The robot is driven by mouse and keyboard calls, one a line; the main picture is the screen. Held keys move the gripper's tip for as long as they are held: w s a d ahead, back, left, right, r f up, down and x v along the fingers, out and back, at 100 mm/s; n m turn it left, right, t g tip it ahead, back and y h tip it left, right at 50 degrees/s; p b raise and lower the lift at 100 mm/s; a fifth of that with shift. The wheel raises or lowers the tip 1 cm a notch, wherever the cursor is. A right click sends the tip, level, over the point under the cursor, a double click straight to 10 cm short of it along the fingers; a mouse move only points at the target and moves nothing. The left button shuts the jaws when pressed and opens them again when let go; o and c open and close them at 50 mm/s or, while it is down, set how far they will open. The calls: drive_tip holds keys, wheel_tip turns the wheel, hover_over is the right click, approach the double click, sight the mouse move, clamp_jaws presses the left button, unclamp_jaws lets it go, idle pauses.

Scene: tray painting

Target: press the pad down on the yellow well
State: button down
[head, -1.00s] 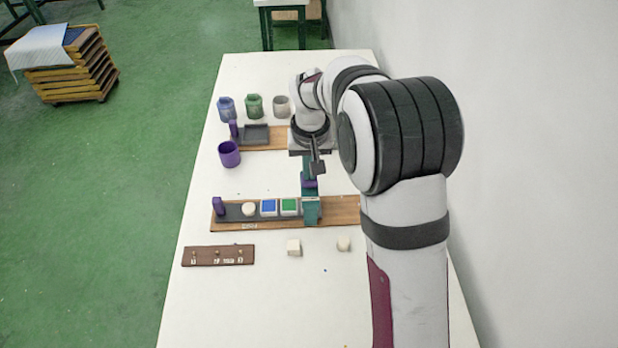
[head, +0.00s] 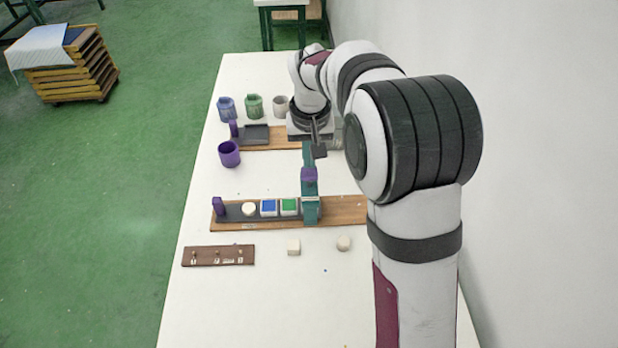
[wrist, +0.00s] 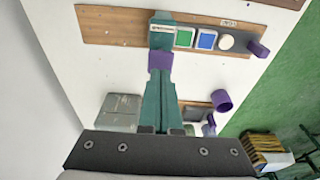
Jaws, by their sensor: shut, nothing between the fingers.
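My gripper (head: 319,151) is shut and empty in the head view, beyond a teal upright piece with a purple block (head: 309,175). The teal piece stands at a frame (head: 311,209) across a long board. In the wrist view the purple block (wrist: 160,61) also shows, with teal parts running from it down toward my gripper. I cannot tell whether my gripper touches them. A green well (head: 289,205), a blue well (head: 268,206) and a round cream piece (head: 249,209) sit in a row. No yellow well is visible; the frame hides part of the row.
A purple cup (head: 229,154) stands left of my gripper. Blue, green and grey pots (head: 254,106) stand behind. The left middle of the table (head: 250,182) is clear.

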idle(0.3)
drive_tip(key=shift+r, duration=2.5)
drive_tip(key=s+d+r+m, duration=0.1)
drive_tip(key=s+d+r, duration=0.1)
drive_tip(key=s, duration=0.5)
drive_tip(key=s+d+r+m, duration=0.1)
drive_tip(key=s, duration=0.6)
drive_tip(key=s+f+m+g+y, duration=0.1)
drive_tip(key=s+f, duration=0.1)
drive_tip(key=s, duration=0.7)
drive_tip(key=s+f+m+g, duration=0.1)
drive_tip(key=s+f+m, duration=0.1)
drive_tip(key=s, duration=0.8)
drive_tip(key=shift+d+m+y, duration=0.25)
drive_tip(key=shift+m+y, duration=0.05)
drive_tip(key=shift+y, duration=0.1)
